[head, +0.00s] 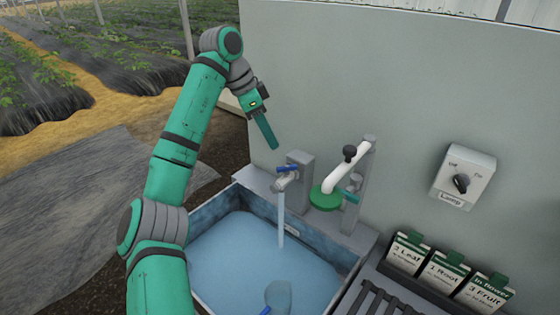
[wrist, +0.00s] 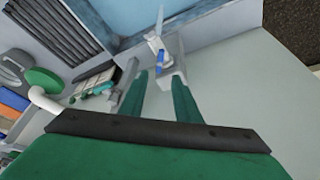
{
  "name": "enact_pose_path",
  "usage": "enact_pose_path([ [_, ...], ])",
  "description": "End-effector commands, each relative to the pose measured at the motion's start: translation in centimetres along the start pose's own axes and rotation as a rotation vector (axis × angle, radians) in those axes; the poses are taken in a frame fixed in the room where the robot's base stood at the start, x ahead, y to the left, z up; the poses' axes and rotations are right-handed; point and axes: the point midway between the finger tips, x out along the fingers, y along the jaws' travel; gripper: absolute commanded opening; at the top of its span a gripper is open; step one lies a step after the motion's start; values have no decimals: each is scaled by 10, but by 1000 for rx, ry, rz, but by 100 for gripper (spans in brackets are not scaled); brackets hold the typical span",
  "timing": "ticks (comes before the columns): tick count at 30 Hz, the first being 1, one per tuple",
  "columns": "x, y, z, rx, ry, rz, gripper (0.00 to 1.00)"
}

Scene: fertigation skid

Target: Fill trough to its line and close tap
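The grey-walled trough (head: 213,208) holds blue water (head: 235,255); its fill line is not clear to me. The tap (head: 284,182) stands at the trough's back edge with a blue handle (head: 288,169). A stream of water (head: 281,222) falls from its spout into the trough. My gripper (head: 272,145) is above and slightly left of the tap, apart from it. In the wrist view, the fingers of my gripper (wrist: 159,78) are spread with nothing between them, and the tap (wrist: 164,62) shows beyond their tips.
A clear scoop (head: 278,296) is at the trough's front. Right of the tap are a white pipe (head: 347,168) and a green disc (head: 325,197). A lamp switch box (head: 463,178) is on the wall. Several labelled packets (head: 446,271) stand in a rack at right.

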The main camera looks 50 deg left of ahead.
Motion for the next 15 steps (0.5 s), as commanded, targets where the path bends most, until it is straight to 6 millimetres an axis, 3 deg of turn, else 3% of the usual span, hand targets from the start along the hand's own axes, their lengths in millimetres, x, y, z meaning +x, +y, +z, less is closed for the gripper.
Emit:
enact_pose_path([
  [15, 80, 0, 1, 0, 0, 2, 30],
])
